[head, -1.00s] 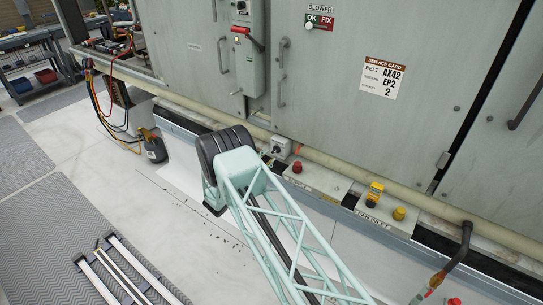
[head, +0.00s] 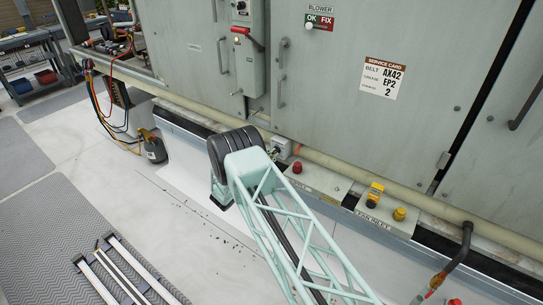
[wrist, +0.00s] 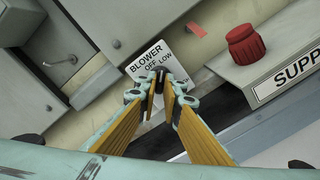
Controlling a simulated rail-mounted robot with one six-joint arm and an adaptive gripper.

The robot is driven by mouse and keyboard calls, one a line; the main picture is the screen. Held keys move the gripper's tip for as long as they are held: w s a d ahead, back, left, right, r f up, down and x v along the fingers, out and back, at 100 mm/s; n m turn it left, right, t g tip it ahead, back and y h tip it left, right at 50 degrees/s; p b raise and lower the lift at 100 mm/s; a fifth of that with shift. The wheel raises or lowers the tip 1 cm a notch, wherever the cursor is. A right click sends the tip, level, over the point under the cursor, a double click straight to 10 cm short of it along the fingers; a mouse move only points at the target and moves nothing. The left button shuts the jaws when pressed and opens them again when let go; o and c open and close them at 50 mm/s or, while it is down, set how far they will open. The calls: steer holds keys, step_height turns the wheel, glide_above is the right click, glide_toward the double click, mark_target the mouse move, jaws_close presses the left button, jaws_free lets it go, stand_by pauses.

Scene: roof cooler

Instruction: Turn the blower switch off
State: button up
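The blower switch is a pale plate marked BLOWER, OFF and LOW (wrist: 148,57) with a small dark knob (wrist: 159,75), in the upper middle of the wrist view. Which mark the knob points to, I cannot tell. My gripper (wrist: 161,88) has its two fingers apart, with the knob between or just beyond the tips; whether they touch it is unclear. The lower part of the plate is hidden by the fingers. In the head view a small grey box (head: 282,147), likely the switch, shows just beyond my arm, which hides my gripper there.
A pale pipe (head: 350,170) runs along the cabinet base. A red-handled disconnect (head: 243,31) is above.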

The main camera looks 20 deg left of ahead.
steer(key=shift+f+n+b, duration=0.15)
steer(key=shift+n+b, duration=0.25)
steer(key=shift+b, duration=0.05)
jaws_close()
steer(key=shift+n+b, duration=2.15)
steer(key=shift+n, duration=1.65)
steer(key=o, duration=0.7)
jaws_free()
steer(key=shift+c, duration=0.2)
steer(key=shift+s, duration=0.1)
